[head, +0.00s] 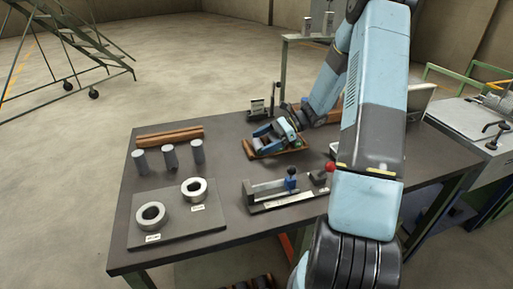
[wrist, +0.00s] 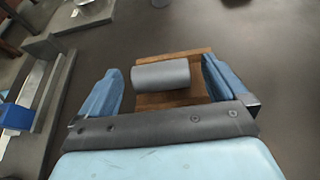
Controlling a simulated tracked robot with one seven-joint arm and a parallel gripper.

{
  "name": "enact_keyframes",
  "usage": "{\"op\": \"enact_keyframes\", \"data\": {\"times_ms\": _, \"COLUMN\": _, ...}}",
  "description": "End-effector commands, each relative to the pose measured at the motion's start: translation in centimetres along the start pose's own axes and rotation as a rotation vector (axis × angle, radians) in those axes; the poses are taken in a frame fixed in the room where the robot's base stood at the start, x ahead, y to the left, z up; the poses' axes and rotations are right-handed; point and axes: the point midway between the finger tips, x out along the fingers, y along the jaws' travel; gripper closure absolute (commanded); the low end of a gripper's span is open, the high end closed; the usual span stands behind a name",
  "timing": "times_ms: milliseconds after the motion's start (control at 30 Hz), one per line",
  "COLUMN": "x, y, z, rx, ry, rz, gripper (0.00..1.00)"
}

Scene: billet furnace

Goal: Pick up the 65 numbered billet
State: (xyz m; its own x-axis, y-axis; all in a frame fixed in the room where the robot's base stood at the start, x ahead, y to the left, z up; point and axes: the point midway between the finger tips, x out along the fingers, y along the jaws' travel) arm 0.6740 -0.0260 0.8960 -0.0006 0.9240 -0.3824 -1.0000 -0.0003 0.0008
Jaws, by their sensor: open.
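My gripper (head: 276,134) is over a small wooden tray (head: 262,151) on the dark table. In the wrist view its two blue fingers (wrist: 161,67) are open, with one at each end of a grey cylindrical billet (wrist: 161,75). This billet lies on its side on the wooden tray (wrist: 195,97), and I see a gap at its left end. No number is readable on it. In the head view my gripper mostly hides this billet. Three more grey billets stand upright at the table's left: one at the left (head: 140,161), one in the middle (head: 170,156), one at the right (head: 197,150).
Wooden bars (head: 170,136) lie behind the standing billets. A grey plate with two metal rings (head: 151,215) is at the front left. A measuring fixture with a blue slider (head: 291,181) stands in front of the tray. A small dark stand (head: 258,108) is behind it.

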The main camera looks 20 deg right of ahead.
Motion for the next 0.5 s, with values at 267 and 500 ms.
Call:
{"op": "enact_keyframes", "data": {"times_ms": 267, "x": -0.02, "y": -0.02, "z": 0.02, "rx": 0.0, "ry": 0.0, "rz": 0.0, "gripper": 0.18}}
{"op": "enact_keyframes", "data": {"times_ms": 500, "x": -0.02, "y": -0.02, "z": 0.03, "rx": 0.0, "ry": 0.0, "rz": 0.0, "gripper": 0.41}}
